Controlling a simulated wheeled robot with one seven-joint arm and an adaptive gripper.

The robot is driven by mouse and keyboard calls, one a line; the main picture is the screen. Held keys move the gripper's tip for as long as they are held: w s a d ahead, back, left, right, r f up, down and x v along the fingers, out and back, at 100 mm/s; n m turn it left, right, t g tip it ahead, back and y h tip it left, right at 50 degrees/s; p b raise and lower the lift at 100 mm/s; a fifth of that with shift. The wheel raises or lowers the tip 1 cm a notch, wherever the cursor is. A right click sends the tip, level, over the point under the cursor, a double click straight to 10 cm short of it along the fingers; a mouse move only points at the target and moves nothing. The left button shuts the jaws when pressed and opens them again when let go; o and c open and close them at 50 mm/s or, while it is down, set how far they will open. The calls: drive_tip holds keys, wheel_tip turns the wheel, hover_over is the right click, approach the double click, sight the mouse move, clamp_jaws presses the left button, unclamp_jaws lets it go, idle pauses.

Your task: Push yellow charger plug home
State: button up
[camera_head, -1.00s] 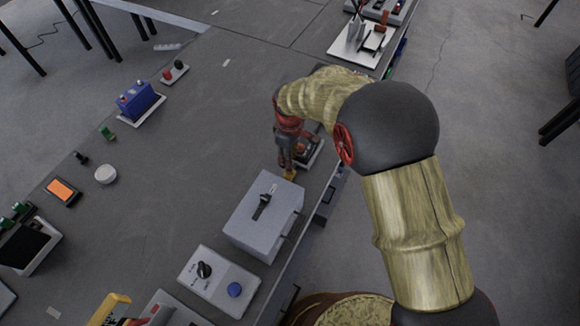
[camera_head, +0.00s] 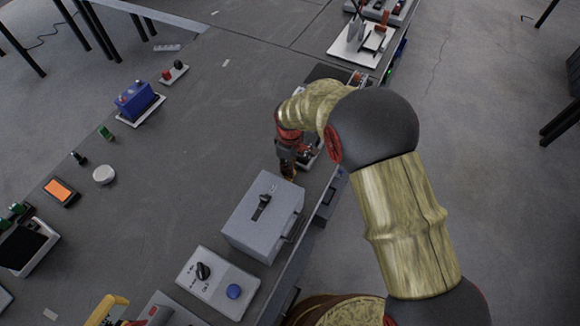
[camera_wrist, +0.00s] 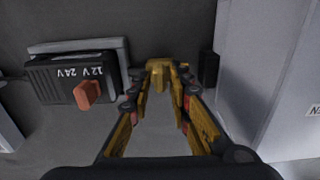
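The yellow charger plug (camera_wrist: 165,70) is at the top middle of the wrist view, between my fingertips. My gripper (camera_wrist: 164,86) reaches it with one finger at each side, and both tips appear to touch it. In the head view my gripper (camera_head: 287,170) points down at the plug, which is mostly hidden there. A black charger box (camera_wrist: 75,78) with "12 V 24 V" lettering and an orange switch (camera_wrist: 88,94) is left of the plug. How deep the plug sits in its socket is not visible.
A grey box (camera_head: 262,222) with a black lever stands close to my gripper, nearer the camera. A small black block (camera_wrist: 208,69) is right of the plug. The bench middle is clear.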

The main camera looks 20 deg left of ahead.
sight(284, 177)
clamp_jaws()
idle(0.5)
drive_tip(key=shift+s, duration=0.1)
drive_tip(key=s, duration=0.3)
drive_tip(key=shift+s+a+p, duration=0.2)
drive_tip(key=shift+s+p, duration=0.15)
drive_tip(key=shift+p, duration=0.05)
drive_tip(key=shift+o, duration=0.8)
unclamp_jaws()
drive_tip(key=shift+s, duration=0.1)
drive_tip(key=shift+o, duration=1)
drive_tip(key=shift+r, duration=0.25)
wheel_tip(284, 177, up, 12)
drive_tip(key=shift+f, duration=0.25)
